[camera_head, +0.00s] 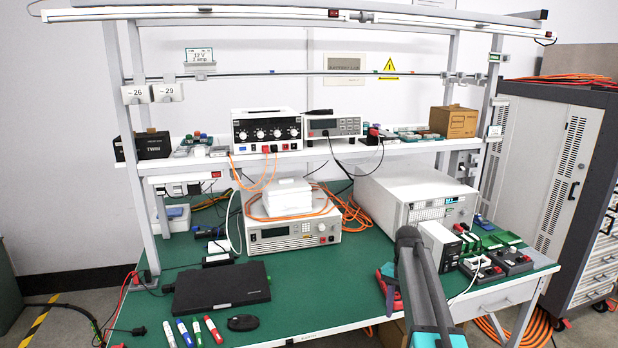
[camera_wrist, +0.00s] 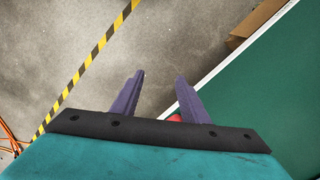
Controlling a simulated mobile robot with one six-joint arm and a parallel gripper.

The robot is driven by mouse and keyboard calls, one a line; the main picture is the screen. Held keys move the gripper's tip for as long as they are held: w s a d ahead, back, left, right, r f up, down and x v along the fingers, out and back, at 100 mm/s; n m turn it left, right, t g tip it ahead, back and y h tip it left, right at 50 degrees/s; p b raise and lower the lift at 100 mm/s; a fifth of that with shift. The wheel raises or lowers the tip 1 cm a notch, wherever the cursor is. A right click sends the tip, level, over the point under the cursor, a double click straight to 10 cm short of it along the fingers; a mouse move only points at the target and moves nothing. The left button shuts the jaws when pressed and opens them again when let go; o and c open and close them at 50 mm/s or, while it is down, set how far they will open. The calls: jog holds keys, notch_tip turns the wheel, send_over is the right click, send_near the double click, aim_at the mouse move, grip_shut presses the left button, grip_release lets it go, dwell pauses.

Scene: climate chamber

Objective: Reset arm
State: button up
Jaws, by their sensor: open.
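My arm rises at the lower right of the head view, in front of the green workbench (camera_head: 340,283). A small red thing shows partly hidden behind the right finger.
A black laptop (camera_head: 220,288), several markers (camera_head: 198,330) and a black mouse (camera_head: 242,323) lie at the bench's front left. Instruments (camera_head: 292,235) with orange cables stand behind. A grey cabinet (camera_head: 560,170) stands right. Yellow-black tape (camera_wrist: 90,58) crosses the floor.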

jog(key=s+a+f+n+g, duration=0.15)
jog(key=s+a+f, duration=0.25)
jog(key=s+f, duration=0.8)
jog(key=s+a+f+n+g, duration=0.15)
jog(key=s+a+f, duration=0.25)
jog(key=s+f, duration=0.75)
jog(key=s+a+f+n, duration=0.1)
jog(key=s+f+n, duration=0.1)
jog(key=s+f, duration=0.5)
jog(key=s+a+f+n, duration=0.2)
jog(key=s+f, duration=0.5)
jog(key=s, duration=0.8)
jog(key=shift+n+g, duration=0.3)
jog(key=shift+n, duration=0.1)
jog(key=shift+s, duration=0.1)
jog(key=shift+s, duration=0.1)
jog(key=shift+c, duration=1.2)
